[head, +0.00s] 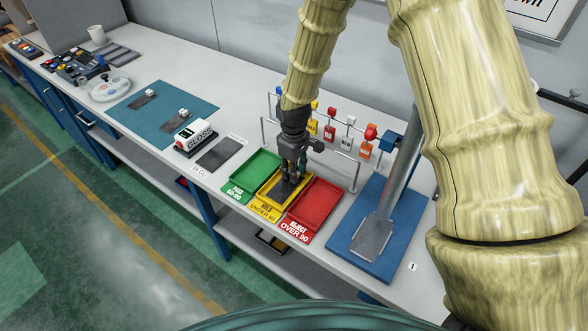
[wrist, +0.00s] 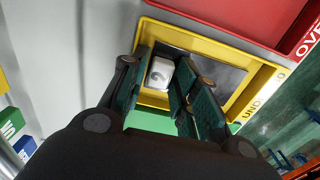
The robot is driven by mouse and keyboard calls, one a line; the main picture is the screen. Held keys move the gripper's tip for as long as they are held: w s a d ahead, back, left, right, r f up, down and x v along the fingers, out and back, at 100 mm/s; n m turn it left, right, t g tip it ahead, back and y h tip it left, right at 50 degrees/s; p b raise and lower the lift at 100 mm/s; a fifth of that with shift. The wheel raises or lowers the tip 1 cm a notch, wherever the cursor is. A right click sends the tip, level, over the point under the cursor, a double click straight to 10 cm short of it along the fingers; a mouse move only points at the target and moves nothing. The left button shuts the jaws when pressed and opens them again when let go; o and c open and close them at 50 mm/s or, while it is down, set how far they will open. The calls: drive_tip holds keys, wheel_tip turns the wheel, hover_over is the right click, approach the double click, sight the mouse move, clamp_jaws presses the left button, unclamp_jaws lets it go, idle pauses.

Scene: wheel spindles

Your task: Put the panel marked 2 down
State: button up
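The panel (head: 283,188) is a dark flat plate with a white block handle (wrist: 160,73). The block carries a grey mark that is too blurred to read surely. My gripper (head: 293,174) points down over the yellow tray (head: 262,207), labelled HOLD UNDER 60. In the wrist view my gripper (wrist: 166,80) has its fingers close on both sides of the white block. The plate (wrist: 218,68) lies within the yellow tray's walls. I cannot tell whether it touches the floor. The fingers hide part of the plate.
A green tray (head: 243,184) stands left of the yellow one, a red tray (head: 317,207) right. Two panels with white blocks lie on a teal mat (head: 195,101). A gloss meter (head: 195,138) and a blue-based stand (head: 342,240) flank the trays. A tag rail (head: 355,158) stands behind.

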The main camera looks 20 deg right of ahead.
drive_tip(key=shift+r, duration=0.2)
wheel_tip(320, 180, up, 12)
drive_tip(key=b, duration=0.4)
drive_tip(key=shift+f, duration=0.1)
idle(0.5)
